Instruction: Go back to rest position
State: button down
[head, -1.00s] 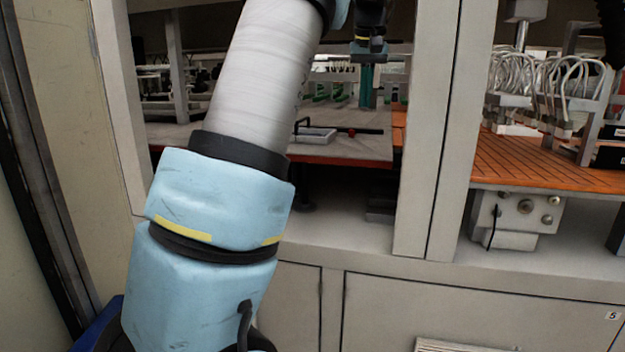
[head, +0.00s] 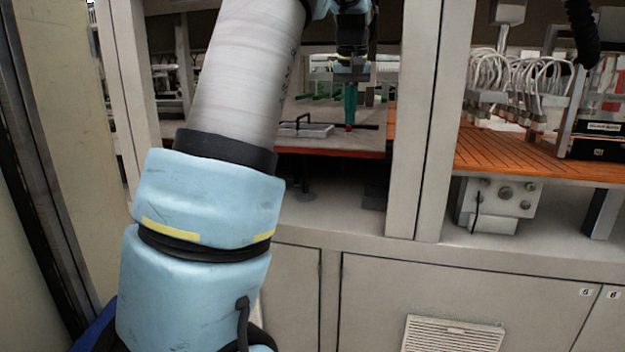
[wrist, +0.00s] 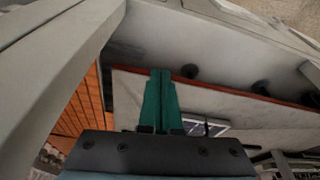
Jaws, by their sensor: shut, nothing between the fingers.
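My gripper (head: 350,104) hangs pointing down in the cabinet opening, left of the grey post, in the head view. Its green fingers are together and hold nothing. They also show closed in the wrist view (wrist: 161,85). Behind or below the fingertips in the head view is a grey work table (head: 345,145) with an orange-red edge. Whether the fingers touch anything there I cannot tell.
A grey upright post (head: 425,120) stands just right of my gripper. A flat tray with a black handle (head: 305,130) lies on the table. An orange slatted surface (head: 510,152) with cabled equipment (head: 515,85) is to the right. Cabinet doors (head: 450,290) are below.

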jog(key=s+a+f, duration=1)
jog(key=f, duration=0.3)
jog(key=s+a+f, duration=0.3)
jog(key=s+f, duration=0.2)
jog(key=s, duration=0.2)
jog(key=s+a+f+g, duration=0.1)
jog(key=s+a+f, duration=0.1)
jog(key=s+f, duration=0.3)
jog(key=s, duration=0.3)
jog(key=shift+a+f, duration=0.15)
jog(key=shift+a, duration=0.25)
